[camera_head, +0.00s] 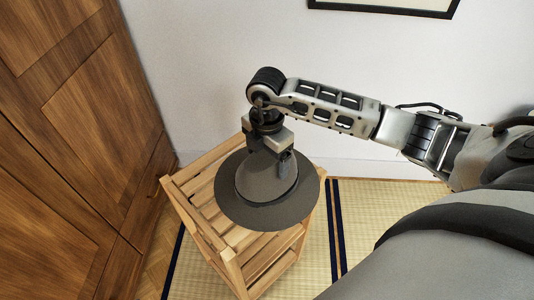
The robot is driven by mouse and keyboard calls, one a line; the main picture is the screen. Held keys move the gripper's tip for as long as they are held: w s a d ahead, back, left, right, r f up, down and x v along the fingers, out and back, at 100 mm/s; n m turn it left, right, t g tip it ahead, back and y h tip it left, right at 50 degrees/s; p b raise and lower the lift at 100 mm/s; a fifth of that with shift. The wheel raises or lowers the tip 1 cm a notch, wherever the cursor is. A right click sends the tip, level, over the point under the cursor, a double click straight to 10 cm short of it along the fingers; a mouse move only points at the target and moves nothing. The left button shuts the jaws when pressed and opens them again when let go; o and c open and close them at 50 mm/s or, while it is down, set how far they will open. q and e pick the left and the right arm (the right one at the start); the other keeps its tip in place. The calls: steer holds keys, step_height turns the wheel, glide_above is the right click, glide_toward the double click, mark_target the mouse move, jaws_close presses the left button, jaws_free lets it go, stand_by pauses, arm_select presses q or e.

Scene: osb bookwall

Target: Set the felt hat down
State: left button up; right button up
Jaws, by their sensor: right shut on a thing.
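The dark grey felt hat (262,207) has a round wide brim and a domed crown. It is over the slatted top of a wooden rack (203,203), with its brim reaching past the rack's right side. My right gripper (284,160) points down and is shut on the hat at the top of its crown. From this angle I cannot tell whether the brim touches the slats or is slightly above them. My left gripper is out of view.
A wooden cabinet (100,110) stands close on the left. A white wall (200,60) with a dark picture frame (385,8) is behind. A tatami mat (385,215) with dark edging covers the floor on the right. Bare slats show at the rack's left.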

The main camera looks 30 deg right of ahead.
steer(key=o, duration=1.2)
steer(key=shift+c, duration=0.2)
step_height(320, 180, up, 12)
steer(key=shift+b, duration=0.4)
